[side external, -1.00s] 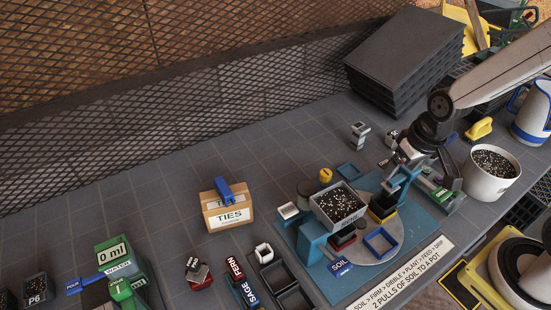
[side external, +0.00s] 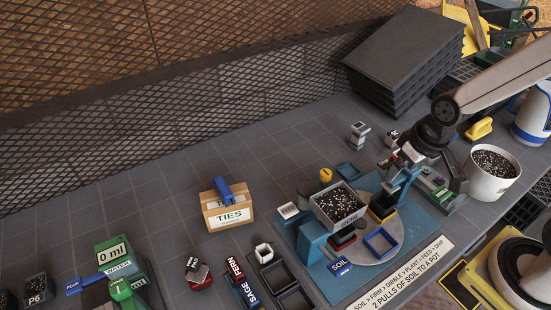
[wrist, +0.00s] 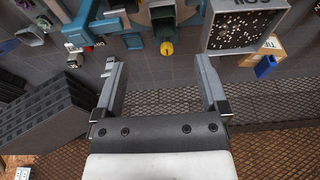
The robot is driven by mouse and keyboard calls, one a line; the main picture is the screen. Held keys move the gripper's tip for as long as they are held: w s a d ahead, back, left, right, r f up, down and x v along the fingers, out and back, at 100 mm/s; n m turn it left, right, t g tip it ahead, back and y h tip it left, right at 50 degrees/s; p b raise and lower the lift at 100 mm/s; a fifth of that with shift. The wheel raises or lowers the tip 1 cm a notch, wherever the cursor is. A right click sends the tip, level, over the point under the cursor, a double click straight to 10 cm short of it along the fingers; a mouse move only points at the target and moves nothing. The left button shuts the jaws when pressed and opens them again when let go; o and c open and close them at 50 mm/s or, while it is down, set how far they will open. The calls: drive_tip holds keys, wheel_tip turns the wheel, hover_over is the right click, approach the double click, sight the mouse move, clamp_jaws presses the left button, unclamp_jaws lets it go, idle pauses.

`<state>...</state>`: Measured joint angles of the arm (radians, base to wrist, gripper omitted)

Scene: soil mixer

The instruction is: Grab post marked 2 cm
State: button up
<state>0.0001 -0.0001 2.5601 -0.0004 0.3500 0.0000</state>
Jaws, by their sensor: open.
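Two small grey posts with black-and-white tops stand on the bench behind the blue mat. One post (side external: 360,130) is farther left, and it also shows in the wrist view (wrist: 75,60). The other, smaller post (side external: 392,136) is close to my arm, and it also shows in the wrist view (wrist: 98,43). Their marks are too small to read, so I cannot tell which is 2 cm. My gripper (wrist: 156,60) is open and empty.
A stack of black trays (side external: 405,62) stands behind. The soil hopper (side external: 338,203) and turntable (side external: 385,248) are on the blue mat (side external: 425,225). A yellow-topped knob (side external: 325,175) is beside the hopper. A white soil bucket (side external: 490,178) is at right. Bench at back left is clear.

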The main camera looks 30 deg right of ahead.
drive_tip(key=shift+o, duration=0.5)
drive_tip(key=t, duration=0.6)
hover_over(361, 127)
drive_tip(key=s+a, duration=0.4)
drive_tip(key=s, duration=0.2)
wheel_tip(361, 127, down, 9)
drive_tip(key=shift+n+y, duration=0.5)
drive_tip(key=shift+n, duration=0.1)
drive_tip(key=d+f, duration=0.1)
drive_tip(key=f, duration=0.1)
drive_tip(key=w+d+f, duration=0.1)
drive_tip(key=d+f, duration=0.2)
drive_tip(key=f, duration=0.1)
drive_tip(key=shift+w+d, duration=0.15)
drive_tip(key=shift+w, duration=0.25)
